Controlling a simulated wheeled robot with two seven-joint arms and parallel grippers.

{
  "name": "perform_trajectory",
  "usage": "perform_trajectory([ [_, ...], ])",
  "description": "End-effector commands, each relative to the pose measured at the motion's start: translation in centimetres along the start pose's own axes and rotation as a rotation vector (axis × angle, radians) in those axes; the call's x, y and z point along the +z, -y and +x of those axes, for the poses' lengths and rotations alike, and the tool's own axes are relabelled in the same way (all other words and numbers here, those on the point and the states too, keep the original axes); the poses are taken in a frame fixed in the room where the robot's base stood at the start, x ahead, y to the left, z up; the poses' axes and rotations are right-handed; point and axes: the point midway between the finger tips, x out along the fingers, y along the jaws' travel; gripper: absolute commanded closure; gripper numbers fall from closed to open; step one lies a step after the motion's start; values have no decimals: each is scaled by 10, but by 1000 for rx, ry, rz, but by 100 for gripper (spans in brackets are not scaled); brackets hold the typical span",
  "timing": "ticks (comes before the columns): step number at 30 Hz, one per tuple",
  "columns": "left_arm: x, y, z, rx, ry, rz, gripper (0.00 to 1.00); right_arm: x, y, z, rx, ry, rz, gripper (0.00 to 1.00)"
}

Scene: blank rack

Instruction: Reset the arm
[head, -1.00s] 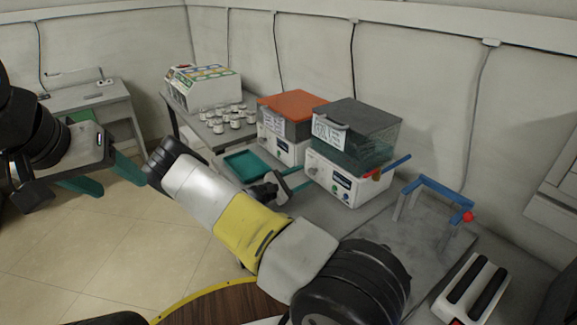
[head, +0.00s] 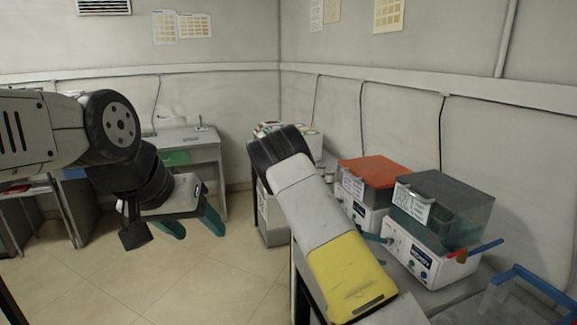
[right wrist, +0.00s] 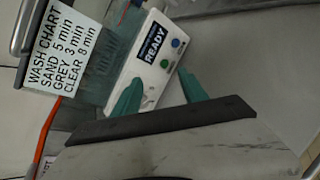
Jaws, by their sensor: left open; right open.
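My left gripper (head: 192,230) hangs over open floor at the left of the head view, its teal fingers apart and empty. My right arm crosses the middle of the head view and hides most of the right gripper; a teal finger (head: 374,238) shows beside the dark-lidded washer (head: 425,262). In the right wrist view my right gripper (right wrist: 160,80) has its teal fingers apart with nothing between them. The washer's white front panel, with a READY display (right wrist: 152,45), lies just beyond the fingertips.
An orange-lidded washer (head: 365,190) stands beside the dark-lidded one. A blue bar (head: 487,247) sticks out at the latter's right side. A blue-topped rack (head: 530,283) is at the lower right. A desk (head: 180,140) stands at the back left; the floor between is clear.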

Motion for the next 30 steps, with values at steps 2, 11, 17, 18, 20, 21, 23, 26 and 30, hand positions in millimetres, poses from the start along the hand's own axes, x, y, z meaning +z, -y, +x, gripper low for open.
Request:
perform_trajectory([
  [2,0,0,0,0,0,0,41,22,4,-9,-129,-51,78,49],
  [11,0,0,0,0,0,0,41,92,19,-63,-532,-265,331,49],
  [17,0,0,0,0,0,0,41,142,21,-110,-742,-435,489,49],
  [18,0,0,0,0,0,0,41,153,21,-119,-779,-470,520,49],
  [20,0,0,0,0,0,0,41,170,22,-134,-829,-525,564,49],
  [21,0,0,0,0,0,0,41,181,22,-144,-860,-562,595,49],
  [23,0,0,0,0,0,0,41,198,22,-158,-901,-619,639,49],
  [26,0,0,0,0,0,0,41,227,25,-180,-961,-714,711,49],
  [30,0,0,0,0,0,0,41,266,32,-210,-1020,-847,810,49],
])
